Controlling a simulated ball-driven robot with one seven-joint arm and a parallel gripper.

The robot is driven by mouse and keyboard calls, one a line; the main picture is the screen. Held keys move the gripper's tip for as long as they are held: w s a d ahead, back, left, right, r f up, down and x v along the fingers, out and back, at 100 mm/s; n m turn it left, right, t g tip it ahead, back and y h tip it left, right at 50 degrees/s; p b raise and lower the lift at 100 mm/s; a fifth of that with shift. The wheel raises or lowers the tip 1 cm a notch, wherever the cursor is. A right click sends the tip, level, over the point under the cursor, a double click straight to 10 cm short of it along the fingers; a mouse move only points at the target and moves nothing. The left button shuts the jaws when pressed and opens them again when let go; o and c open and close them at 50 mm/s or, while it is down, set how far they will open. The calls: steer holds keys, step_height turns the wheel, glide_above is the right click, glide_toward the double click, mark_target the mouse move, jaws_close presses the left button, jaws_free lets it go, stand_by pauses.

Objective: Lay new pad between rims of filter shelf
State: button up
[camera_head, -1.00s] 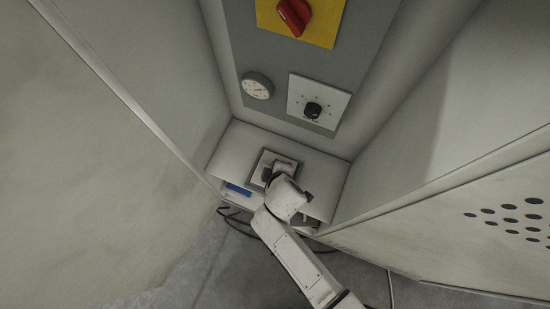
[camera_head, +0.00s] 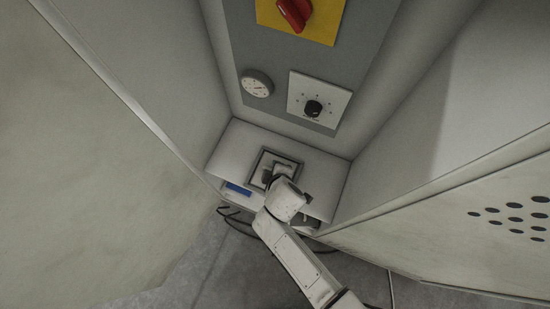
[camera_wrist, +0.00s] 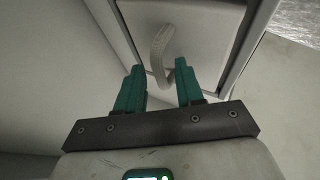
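A pale square pad (camera_wrist: 205,25) with a curved strap handle (camera_wrist: 160,52) lies between dark rims (camera_wrist: 246,42) in the wrist view. In the head view the dark square rim (camera_head: 262,163) of the filter shelf (camera_head: 235,150) shows, with the pad partly behind my gripper (camera_head: 270,182). In the wrist view my gripper (camera_wrist: 160,67) has its two green fingers apart. The handle stands just beyond and between the fingertips, and I see no finger pressing on it. The pad's near edge is hidden by the fingers.
Tall pale walls stand close on the left (camera_head: 120,150) and right (camera_head: 420,120). A panel behind carries a gauge (camera_head: 257,84), a dial (camera_head: 313,109) and a red switch (camera_head: 294,14). A blue item (camera_head: 238,189) sits in an opening below the shelf. Cables (camera_head: 235,222) lie on the floor.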

steer(key=shift+r, duration=0.25)
steer(key=p+v, duration=0.1)
steer(key=v, duration=1.1)
steer(key=shift+p, duration=0.35)
steer(key=shift+w, duration=0.1)
stand_by(1.4)
